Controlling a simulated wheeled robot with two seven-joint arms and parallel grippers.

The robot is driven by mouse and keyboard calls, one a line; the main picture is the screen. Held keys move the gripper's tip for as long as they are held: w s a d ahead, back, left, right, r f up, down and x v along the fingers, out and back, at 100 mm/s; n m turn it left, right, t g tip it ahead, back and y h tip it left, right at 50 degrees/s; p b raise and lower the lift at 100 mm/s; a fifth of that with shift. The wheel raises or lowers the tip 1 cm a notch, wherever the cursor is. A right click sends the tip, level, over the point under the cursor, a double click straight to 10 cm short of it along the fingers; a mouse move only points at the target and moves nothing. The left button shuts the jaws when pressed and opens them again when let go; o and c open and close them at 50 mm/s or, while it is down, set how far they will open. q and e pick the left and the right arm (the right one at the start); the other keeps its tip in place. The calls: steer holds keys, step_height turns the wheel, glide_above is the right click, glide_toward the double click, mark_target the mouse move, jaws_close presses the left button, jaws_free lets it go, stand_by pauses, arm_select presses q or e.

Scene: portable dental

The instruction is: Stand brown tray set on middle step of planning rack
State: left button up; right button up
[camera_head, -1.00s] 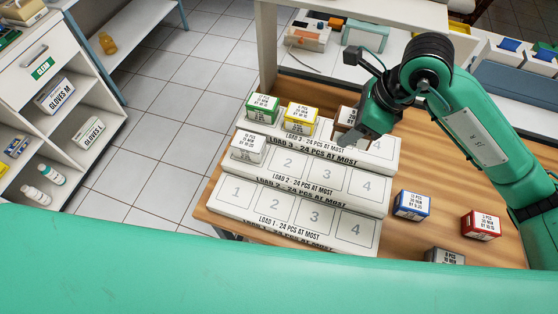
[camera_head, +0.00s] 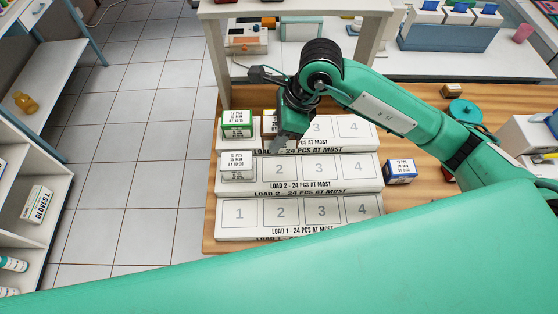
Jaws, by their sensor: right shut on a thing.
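The white planning rack (camera_head: 343,168) has three numbered steps on the wooden table. My right gripper (camera_head: 278,143) is over the upper left part of the rack, in front of top-step space 2. Whether the box touches the step cannot be told. Middle-step spaces 2, 3 and 4 look empty, and a white-and-grey box (camera_head: 238,165) stands on space 1. My left gripper is not in view.
A green box (camera_head: 237,124) stands on top-step space 1, left of the gripper. The bottom step is empty. A blue box (camera_head: 400,171) stands right of the rack, and a brown-topped box (camera_head: 450,90) lies farther back. A shelf post (camera_head: 217,62) rises behind the rack.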

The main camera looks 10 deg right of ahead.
steer(key=p, duration=0.2)
glide_above(272, 170)
steer(key=d, duration=0.1)
steer(key=f, duration=0.9)
steer(key=shift+s+d+f, duration=0.1)
steer(key=shift+d+f, duration=0.1)
steer(key=shift+f, duration=0.05)
step_height(272, 170, down, 4)
steer(key=shift+r+p, duration=0.1)
steer(key=shift+p, duration=0.4)
steer(key=shift+f, duration=0.3)
steer(key=shift+f, duration=0.1)
steer(key=o, duration=0.7)
steer(key=shift+f+b, duration=0.1)
steer(key=shift+b, duration=0.2)
steer(key=shift+c, duration=0.2)
steer(key=shift+o, duration=0.8)
